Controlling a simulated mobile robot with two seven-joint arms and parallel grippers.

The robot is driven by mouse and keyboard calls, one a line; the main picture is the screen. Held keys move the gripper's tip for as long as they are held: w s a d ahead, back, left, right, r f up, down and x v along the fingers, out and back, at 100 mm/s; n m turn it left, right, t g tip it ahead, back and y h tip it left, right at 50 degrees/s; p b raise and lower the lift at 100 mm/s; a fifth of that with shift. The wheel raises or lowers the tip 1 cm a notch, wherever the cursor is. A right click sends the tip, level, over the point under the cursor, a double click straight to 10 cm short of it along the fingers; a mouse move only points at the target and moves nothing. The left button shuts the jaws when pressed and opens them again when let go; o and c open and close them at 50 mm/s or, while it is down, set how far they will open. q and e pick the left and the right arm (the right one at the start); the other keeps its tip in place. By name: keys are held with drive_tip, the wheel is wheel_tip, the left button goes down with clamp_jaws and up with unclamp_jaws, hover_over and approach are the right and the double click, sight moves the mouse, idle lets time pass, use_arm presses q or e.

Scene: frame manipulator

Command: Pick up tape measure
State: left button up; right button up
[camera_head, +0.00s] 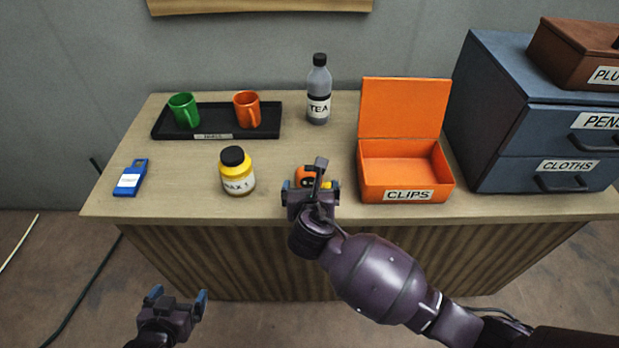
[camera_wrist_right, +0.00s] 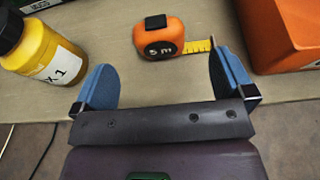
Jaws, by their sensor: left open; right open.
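The tape measure (camera_wrist_right: 160,36) is orange with a black clip, a dark label reading 5 m and a short piece of yellow tape out to the right. It lies on the table near the front edge. In the head view the tape measure (camera_head: 305,176) is partly hidden behind my right gripper (camera_head: 311,186). In the right wrist view my right gripper (camera_wrist_right: 160,85) is open, with its blue fingers apart and nothing between them. The tape measure is just beyond the fingertips. My left gripper (camera_head: 178,300) is open and empty, low in front of the table.
A yellow wax jar (camera_head: 238,178) stands left of the tape measure, and an open orange clips box (camera_head: 405,175) stands right. A tea bottle (camera_head: 319,92), a black tray (camera_head: 215,134) with two mugs and a blue item (camera_head: 131,178) are also on the table (camera_head: 190,195).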

sight(309, 175)
drive_tip(key=shift+b+x, duration=0.35)
drive_tip(key=shift+x, duration=2.65)
drive_tip(key=shift+a+r, duration=0.1)
drive_tip(key=shift+a, duration=0.05)
drive_tip(key=shift+c, duration=0.3)
drive_tip(key=c, duration=1)
